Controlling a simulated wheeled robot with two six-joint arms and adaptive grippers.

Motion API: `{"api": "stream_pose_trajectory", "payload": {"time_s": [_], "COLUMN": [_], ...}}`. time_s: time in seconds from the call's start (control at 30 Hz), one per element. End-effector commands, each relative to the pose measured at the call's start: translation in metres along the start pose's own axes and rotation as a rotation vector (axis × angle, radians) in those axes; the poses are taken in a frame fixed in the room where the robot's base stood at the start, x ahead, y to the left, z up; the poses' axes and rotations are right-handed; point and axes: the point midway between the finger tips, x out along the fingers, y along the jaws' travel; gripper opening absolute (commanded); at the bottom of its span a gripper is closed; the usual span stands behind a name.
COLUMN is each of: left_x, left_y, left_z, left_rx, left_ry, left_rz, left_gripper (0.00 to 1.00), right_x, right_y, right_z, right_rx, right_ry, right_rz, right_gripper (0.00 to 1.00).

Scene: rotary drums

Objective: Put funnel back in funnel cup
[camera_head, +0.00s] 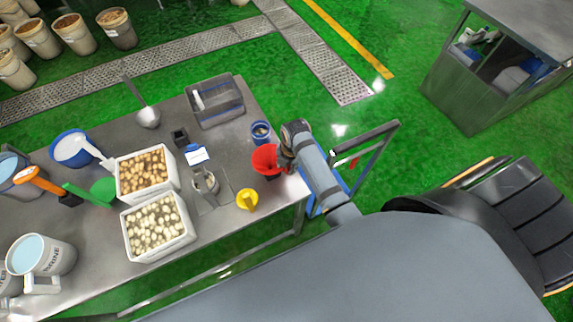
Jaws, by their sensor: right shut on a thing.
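A red funnel (265,158) is at the right end of the metal table (225,240), with its wide mouth facing up. My right gripper (287,158) is shut on its right side; the funnel's lower part is hard to make out. A small blue cup (260,133) stands just behind the funnel, near the table's right edge, and looks like the funnel cup. The red funnel is apart from the cup's opening. My left gripper is not in view.
A yellow object (247,199) lies in front of the funnel, and a metal cup (206,183) stands left of it. A grey bin (216,104) is behind. White crates (155,256) of round food fill the table's middle. A blue-framed cart (362,150) stands to the right.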

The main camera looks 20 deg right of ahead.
Motion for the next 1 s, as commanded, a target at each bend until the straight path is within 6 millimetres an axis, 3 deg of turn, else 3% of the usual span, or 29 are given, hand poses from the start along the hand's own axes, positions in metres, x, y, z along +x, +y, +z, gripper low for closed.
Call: {"api": "stream_pose_trajectory", "payload": {"time_s": [0.03,0.07,0.27,0.63,1.0], "left_x": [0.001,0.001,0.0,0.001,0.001], "left_y": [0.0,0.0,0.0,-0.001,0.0], "left_z": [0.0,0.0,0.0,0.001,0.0], "left_rx": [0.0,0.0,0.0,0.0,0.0], "left_ry": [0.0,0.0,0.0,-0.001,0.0], "left_rz": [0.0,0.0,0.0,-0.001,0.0], "left_gripper": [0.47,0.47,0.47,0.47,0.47], "right_x": [0.002,0.002,0.001,-0.007,-0.09], "right_y": [0.0,0.0,0.0,0.0,0.001], "right_z": [0.0,0.0,0.0,0.0,0.001], "right_rx": [0.0,0.0,0.0,0.0,0.0], "right_ry": [0.0,0.0,0.0,-0.001,-0.003], "right_rz": [0.0,0.001,0.0,0.001,0.004], "right_gripper": [0.0,0.34,0.59,0.59,0.59]}}
